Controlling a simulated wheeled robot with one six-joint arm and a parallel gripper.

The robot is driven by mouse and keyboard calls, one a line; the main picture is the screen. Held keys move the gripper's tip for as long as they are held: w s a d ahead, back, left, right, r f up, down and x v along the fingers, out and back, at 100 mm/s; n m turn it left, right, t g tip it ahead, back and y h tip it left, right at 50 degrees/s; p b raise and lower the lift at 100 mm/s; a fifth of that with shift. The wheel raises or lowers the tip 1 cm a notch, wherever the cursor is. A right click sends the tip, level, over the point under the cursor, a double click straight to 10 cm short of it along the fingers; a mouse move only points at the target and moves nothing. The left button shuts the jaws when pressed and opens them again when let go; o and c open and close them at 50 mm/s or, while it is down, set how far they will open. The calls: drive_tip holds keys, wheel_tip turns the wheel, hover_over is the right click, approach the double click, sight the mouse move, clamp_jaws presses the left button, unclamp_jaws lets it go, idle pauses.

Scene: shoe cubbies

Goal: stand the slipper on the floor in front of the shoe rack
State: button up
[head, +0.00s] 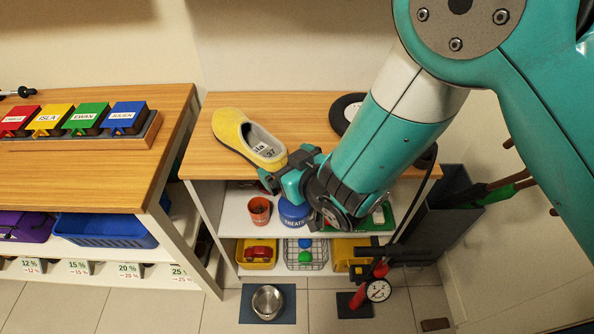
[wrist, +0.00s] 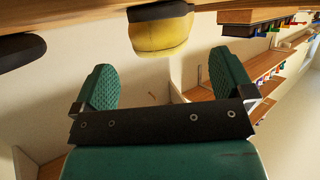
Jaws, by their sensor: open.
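The yellow slipper (head: 232,128) with a grey insole lies on the wooden top of the shoe rack (head: 300,108), towards its left end. Its open heel end faces the front edge. My gripper (head: 283,170) is at the rack's front edge, close to that heel end. In the wrist view the slipper (wrist: 160,37) shows beyond and between the two green fingers (wrist: 165,80), which are apart with nothing between them. The floor (head: 210,312) in front of the rack is pale tile.
A dark round thing (head: 343,108) lies on the rack top. Lower shelves hold a treats jar (head: 293,214) and baskets (head: 305,255).

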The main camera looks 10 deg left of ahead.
drive_tip(key=s+d+r+m+g+h, duration=0.2)
drive_tip(key=s+d+r, duration=0.1)
drive_tip(key=d+r, duration=0.4)
drive_tip(key=s+d+r+m+g+h, duration=0.2)
drive_tip(key=d+r, duration=0.6)
drive_tip(key=d, duration=0.5)
drive_tip(key=shift+s+d+m+g+h+b, duration=0.2)
drive_tip(key=shift+s+m+g+h+b, duration=0.2)
drive_tip(key=shift+s+g+h, duration=0.15)
drive_tip(key=s+d+r+g, duration=0.1)
drive_tip(key=s+d, duration=0.1)
drive_tip(key=s, duration=0.1)
drive_tip(key=s+d+r+n+g, duration=0.1)
drive_tip(key=s+d+r, duration=0.1)
drive_tip(key=s, duration=0.2)
drive_tip(key=s+d+r+g+h, duration=0.1)
drive_tip(key=s+d+r, duration=0.1)
drive_tip(key=s, duration=0.1)
drive_tip(key=shift+s+d+g, duration=0.15)
drive_tip(key=shift+g, duration=0.2)
drive_tip(key=shift+c, duration=1.3)
drive_tip(key=shift+s+d, duration=0.1)
drive_tip(key=shift+s, duration=0.2)
drive_tip(key=c, duration=1.1)
drive_tip(key=shift+c, duration=0.2)
